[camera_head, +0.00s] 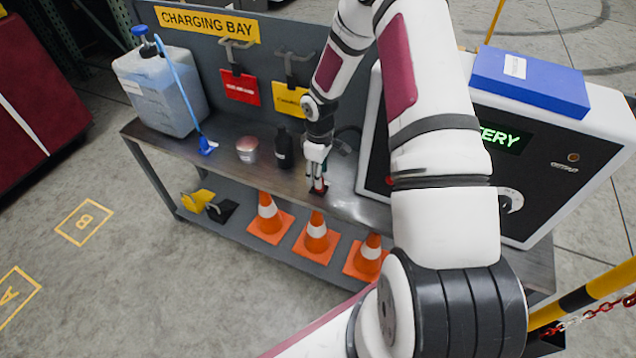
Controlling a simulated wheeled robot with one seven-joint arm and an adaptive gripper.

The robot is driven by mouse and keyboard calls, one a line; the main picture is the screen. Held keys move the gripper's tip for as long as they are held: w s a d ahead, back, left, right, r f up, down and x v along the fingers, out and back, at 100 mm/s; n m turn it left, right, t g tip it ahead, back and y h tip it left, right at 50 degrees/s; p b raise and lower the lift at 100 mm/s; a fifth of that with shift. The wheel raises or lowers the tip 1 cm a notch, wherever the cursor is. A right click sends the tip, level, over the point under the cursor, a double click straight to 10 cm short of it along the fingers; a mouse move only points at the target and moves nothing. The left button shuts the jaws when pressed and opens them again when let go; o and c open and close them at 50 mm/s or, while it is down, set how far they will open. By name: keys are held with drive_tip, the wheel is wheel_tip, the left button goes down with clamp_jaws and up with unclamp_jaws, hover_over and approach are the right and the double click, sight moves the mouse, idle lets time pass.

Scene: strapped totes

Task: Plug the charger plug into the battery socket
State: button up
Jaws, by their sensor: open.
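My gripper (318,178) is open and points down over the front edge of the metal bench (230,160), left of the battery cabinet. A small dark item with red on it (319,188), perhaps the charger plug, is at the fingertips. I cannot tell whether the fingers are around it or just above it. A dark cable shows beside the gripper. The battery cabinet (560,165) has a black front, a lit sign ending in "TERY" and a dial (510,200). My arm covers part of this front, and I cannot make out the battery socket.
A dark bottle (284,148), a pink-and-white jar (247,150) and a clear jug (163,92) stand left on the bench. Red (241,89) and yellow (289,100) tags hang behind. Traffic cones (268,212) stand on the lower shelf. A blue box (530,78) lies on the cabinet.

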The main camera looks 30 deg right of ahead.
drive_tip(key=shift+f+b, duration=0.95)
drive_tip(key=shift+f, duration=1.25)
clamp_jaws()
drive_tip(key=shift+r, duration=0.15)
drive_tip(key=shift+r+p, duration=1.55)
drive_tip(key=shift+r, duration=1.35)
drive_tip(key=shift+r+p, duration=1.35)
drive_tip(key=shift+r, duration=1.65)
